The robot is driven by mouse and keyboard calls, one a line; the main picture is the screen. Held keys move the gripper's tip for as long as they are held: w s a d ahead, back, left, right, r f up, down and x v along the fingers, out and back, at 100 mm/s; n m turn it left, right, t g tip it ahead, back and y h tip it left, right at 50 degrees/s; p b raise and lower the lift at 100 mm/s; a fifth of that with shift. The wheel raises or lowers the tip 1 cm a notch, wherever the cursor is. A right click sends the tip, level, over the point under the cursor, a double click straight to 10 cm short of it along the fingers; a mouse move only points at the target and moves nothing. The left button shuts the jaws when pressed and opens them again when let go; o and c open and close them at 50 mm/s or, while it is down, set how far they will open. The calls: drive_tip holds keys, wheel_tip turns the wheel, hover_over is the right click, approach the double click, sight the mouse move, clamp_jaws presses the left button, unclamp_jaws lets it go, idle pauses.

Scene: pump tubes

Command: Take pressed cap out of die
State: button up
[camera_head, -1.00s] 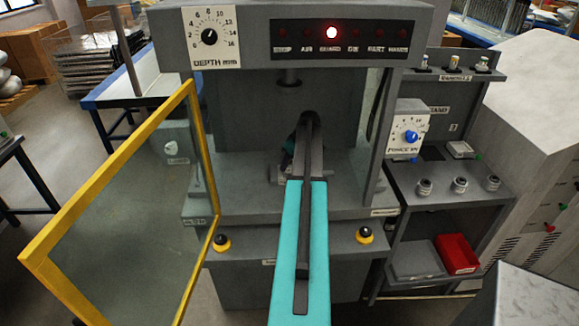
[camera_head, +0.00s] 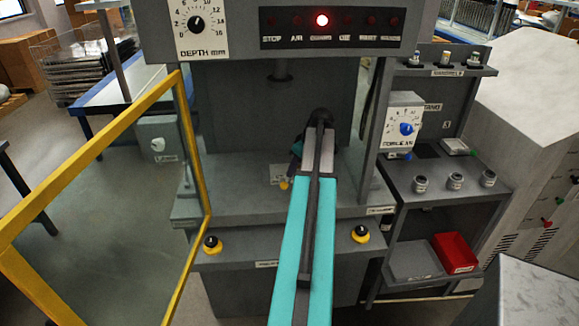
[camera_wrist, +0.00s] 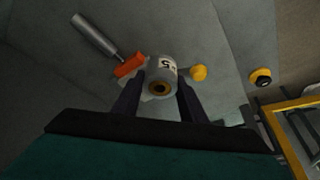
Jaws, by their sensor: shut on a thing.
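My gripper shows in the wrist view (camera_wrist: 160,92), its two dark fingers shut on a grey, round piece with a white label (camera_wrist: 164,68), which I take for the cap. Its near end has a brass-coloured ring around a dark centre. In the head view my arm reaches into the open press (camera_head: 265,115), and its dark end hides the fingers and the held piece. A small block with a white label (camera_head: 279,172) and a yellow knob (camera_head: 284,184) stands left of the arm on the press bed. I cannot tell whether the piece is clear of the die.
The yellow-framed guard door (camera_head: 193,145) stands open at the left. Two yellow-ringed buttons sit on the press front. A side stand (camera_head: 440,205) with a red bin (camera_head: 456,253) is at the right. An orange-ended metal rod (camera_wrist: 95,35) lies left of the fingers in the wrist view.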

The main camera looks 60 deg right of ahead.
drive_tip(key=s, duration=0.1)
drive_tip(key=s+a+b, duration=0.1)
drive_tip(key=s, duration=0.1)
drive_tip(key=s+a, duration=0.1)
drive_tip(key=s, duration=0.1)
drive_tip(key=shift+s+a+r, duration=0.1)
drive_tip(key=shift+a+r, duration=0.15)
drive_tip(key=shift+r, duration=0.1)
idle(0.4)
